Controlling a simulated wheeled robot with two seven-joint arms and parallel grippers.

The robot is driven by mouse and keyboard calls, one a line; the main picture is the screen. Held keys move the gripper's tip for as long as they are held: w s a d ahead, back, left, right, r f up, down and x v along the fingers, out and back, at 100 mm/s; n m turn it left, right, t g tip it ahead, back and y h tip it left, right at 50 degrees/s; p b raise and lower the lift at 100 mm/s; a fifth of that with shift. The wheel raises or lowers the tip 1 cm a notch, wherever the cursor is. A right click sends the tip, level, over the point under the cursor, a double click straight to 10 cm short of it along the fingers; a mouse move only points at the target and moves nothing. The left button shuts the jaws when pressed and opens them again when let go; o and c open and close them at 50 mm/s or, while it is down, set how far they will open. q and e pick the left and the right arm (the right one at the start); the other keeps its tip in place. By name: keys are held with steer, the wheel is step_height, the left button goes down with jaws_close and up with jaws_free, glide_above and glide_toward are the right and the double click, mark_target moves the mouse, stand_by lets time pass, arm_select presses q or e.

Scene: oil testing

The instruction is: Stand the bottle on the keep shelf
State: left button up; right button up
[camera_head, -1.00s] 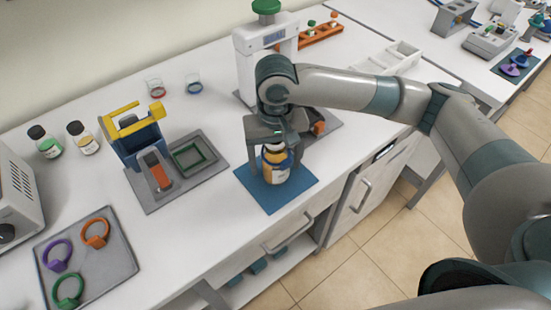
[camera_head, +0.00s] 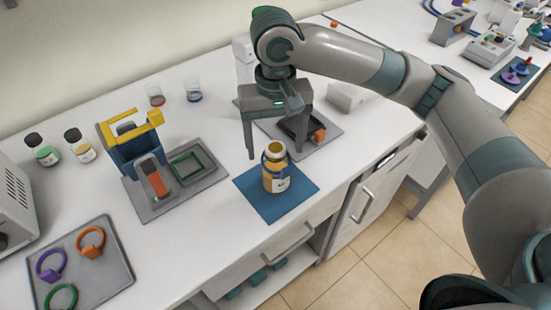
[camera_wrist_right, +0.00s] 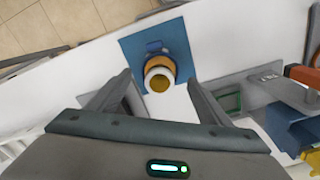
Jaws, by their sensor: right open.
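The bottle (camera_head: 275,172) is amber-yellow with a white label and a blue ring around its neck. It stands upright on the blue mat (camera_head: 294,198) near the counter's front edge. In the right wrist view the bottle (camera_wrist_right: 159,80) shows from above, with its round top and a blue tab beside it. My right gripper (camera_head: 274,151) is open and empty, above and behind the bottle, with its fingers spread and apart from it. My left gripper is not in view. I cannot tell which surface is the keep shelf; an open shelf (camera_head: 275,279) lies under the counter.
A yellow-and-blue device (camera_head: 135,140) stands left of the mat on a grey plate. A grey tray (camera_head: 108,258) holds purple, orange and green rings. Two capped bottles stand at the back left. A grey plate with an orange part (camera_head: 318,135) lies behind the mat.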

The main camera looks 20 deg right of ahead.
steer(key=shift+r, duration=1.65)
steer(key=shift+o, duration=0.5)
steer(key=shift+s, duration=0.1)
